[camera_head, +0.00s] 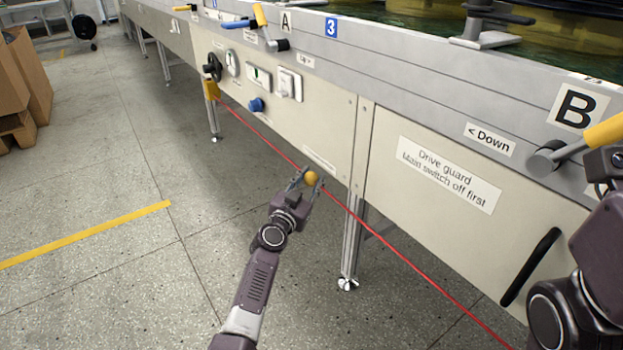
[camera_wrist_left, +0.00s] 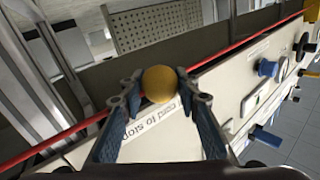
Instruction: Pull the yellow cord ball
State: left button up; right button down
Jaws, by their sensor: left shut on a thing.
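The yellow cord ball (camera_head: 312,178) hangs at the red cord (camera_head: 402,256) along the front of the machine. My left gripper (camera_head: 307,180) is shut on the ball, with a finger on each side of it. In the left wrist view the ball (camera_wrist_left: 160,84) sits between the two fingertips, and the red cord (camera_wrist_left: 272,45) runs behind it. My right arm comes in at the right edge of the head view; its fingers cannot be made out there.
The machine's front panel (camera_head: 330,135) carries a blue knob (camera_head: 256,105), switches and a "Drive guard" label (camera_head: 448,174). A lever with a yellow handle (camera_head: 603,131) is by the B sign. A metal leg (camera_head: 350,240) stands right of my left gripper. Open floor (camera_head: 110,170) lies left.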

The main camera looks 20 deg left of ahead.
pick_arm(q)
jog(key=shift+s+a+p, duration=0.2)
jog(key=shift+s+a, duration=0.5)
jog(key=shift+s, duration=0.2)
jog(key=shift+s+a+p, duration=0.15)
jog(key=shift+s+a, duration=0.55)
jog(key=shift+s, duration=0.2)
grip_shut()
jog(key=o, duration=1.3)
grip_release()
jog(key=s, duration=1.2)
jog(key=shift+a, duration=0.35)
jog(key=shift+f, duration=0.1)
